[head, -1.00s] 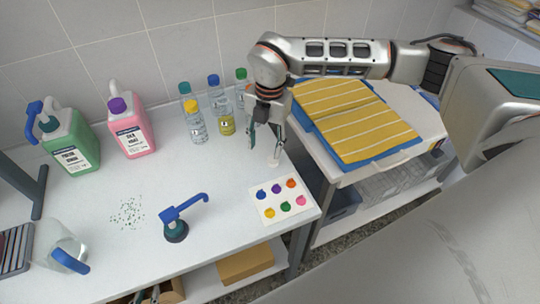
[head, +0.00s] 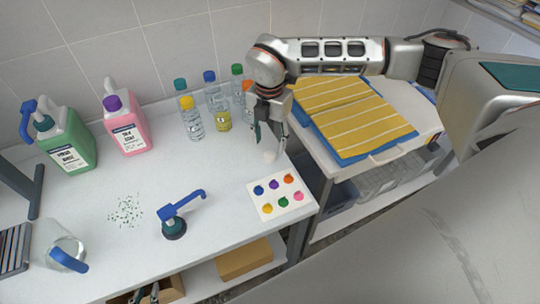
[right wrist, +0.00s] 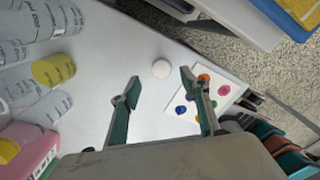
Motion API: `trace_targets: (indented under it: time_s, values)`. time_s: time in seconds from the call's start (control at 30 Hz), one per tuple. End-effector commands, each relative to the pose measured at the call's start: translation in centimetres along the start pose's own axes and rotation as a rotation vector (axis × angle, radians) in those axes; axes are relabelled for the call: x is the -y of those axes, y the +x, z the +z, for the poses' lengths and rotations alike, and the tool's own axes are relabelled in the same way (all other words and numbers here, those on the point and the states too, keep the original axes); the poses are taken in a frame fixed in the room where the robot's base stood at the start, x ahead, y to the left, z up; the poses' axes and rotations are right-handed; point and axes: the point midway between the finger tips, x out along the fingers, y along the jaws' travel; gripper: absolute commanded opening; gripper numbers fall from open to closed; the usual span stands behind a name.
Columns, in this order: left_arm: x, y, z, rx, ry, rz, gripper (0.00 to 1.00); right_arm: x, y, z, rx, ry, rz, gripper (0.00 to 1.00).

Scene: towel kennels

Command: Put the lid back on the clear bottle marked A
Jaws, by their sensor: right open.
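A small white round lid (head: 270,156) lies on the white table, just below my right gripper (head: 270,143). In the right wrist view the lid (right wrist: 161,69) lies beyond and between the two open fingers (right wrist: 160,87), and nothing is between them. Several clear bottles with coloured caps stand at the back of the table, including a yellow-capped one (head: 191,122) and a yellow-banded one (head: 223,124). The bottles (right wrist: 53,70) also show at the left of the right wrist view. I cannot read which bottle is marked A. My left gripper is not in view.
A green jug (head: 66,145) and a pink jug (head: 127,135) stand at the back left. A clear pitcher (head: 66,245) is front left. Folded yellow towels (head: 350,115) lie right of the table.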

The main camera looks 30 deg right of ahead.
Motion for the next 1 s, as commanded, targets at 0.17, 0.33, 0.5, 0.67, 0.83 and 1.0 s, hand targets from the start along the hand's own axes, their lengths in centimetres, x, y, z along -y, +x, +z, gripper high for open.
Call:
trace_targets:
  time_s: [0.17,0.33,0.5,0.67,0.83,1.0]
  values:
    - [0.0,-0.1,-0.2,-0.001,0.000,0.000,0.19,0.2,1.0,-0.2,-0.002,-0.001,-0.003,0.45]
    - [0.1,-0.3,-0.6,-0.003,0.000,-0.001,0.19,0.4,3.5,-0.4,-0.002,-0.001,-0.003,0.45]
    - [0.1,-0.3,-0.7,-0.004,0.000,-0.001,0.19,0.3,5.0,-0.4,-0.001,-0.001,-0.001,0.45]
    - [0.1,-0.3,-0.7,-0.005,0.000,-0.001,0.19,0.3,5.2,-0.3,0.000,-0.001,0.001,0.45]
    - [0.1,-0.3,-0.7,-0.005,0.001,-0.001,0.19,0.3,5.2,-0.3,0.000,-0.001,0.000,0.45]
    - [0.1,-0.3,-0.7,-0.005,0.001,-0.001,0.19,0.3,5.2,-0.3,0.000,-0.001,0.000,0.21]
